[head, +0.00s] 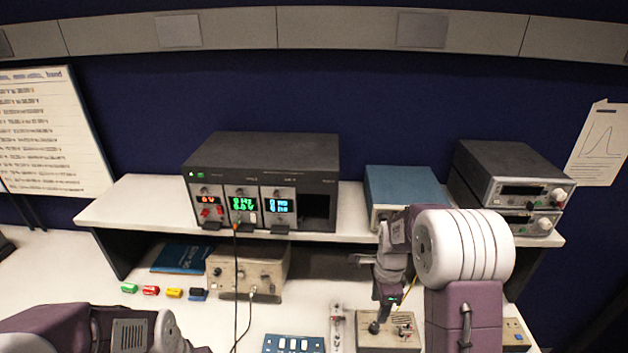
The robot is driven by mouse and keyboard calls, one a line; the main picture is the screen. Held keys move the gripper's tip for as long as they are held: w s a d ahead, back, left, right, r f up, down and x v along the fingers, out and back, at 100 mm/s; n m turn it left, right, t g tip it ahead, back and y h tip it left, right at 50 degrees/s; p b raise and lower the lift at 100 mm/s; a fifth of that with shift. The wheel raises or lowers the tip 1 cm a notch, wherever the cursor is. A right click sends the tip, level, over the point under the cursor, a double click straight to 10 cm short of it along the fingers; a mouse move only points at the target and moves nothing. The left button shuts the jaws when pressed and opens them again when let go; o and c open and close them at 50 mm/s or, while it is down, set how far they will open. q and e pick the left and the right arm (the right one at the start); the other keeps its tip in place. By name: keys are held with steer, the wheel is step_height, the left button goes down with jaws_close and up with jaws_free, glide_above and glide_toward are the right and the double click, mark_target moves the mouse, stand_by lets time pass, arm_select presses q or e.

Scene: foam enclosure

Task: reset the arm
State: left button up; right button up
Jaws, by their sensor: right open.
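My right arm (464,250) comes in from the lower right, bent, with its wrist hanging down. Its open gripper (380,318) points down just over a small beige box (402,338) with a dark knob or lever on top. I cannot tell whether the fingers touch that knob. My left arm (85,330) lies low at the bottom left edge, and its gripper is outside the picture.
A shelf (135,205) carries a black rack (262,150) with lit displays, a blue instrument (400,185) and stacked grey instruments (510,170). Below are a beige instrument (225,270) with cables, several coloured blocks (151,290) and a blue panel (293,344).

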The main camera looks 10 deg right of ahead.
steer(key=s+a+n+b, duration=0.1)
steer(key=s+a+n, duration=0.2)
steer(key=s+n, duration=0.3)
steer(key=s+a+f+n+b, duration=0.1)
steer(key=s+a+n, duration=0.3)
steer(key=n, duration=0.9)
steer(key=s, duration=0.2)
steer(key=shift+s+a+f+t+b, duration=0.25)
steer(key=shift+s+t+b, duration=0.15)
steer(key=shift+s, duration=0.1)
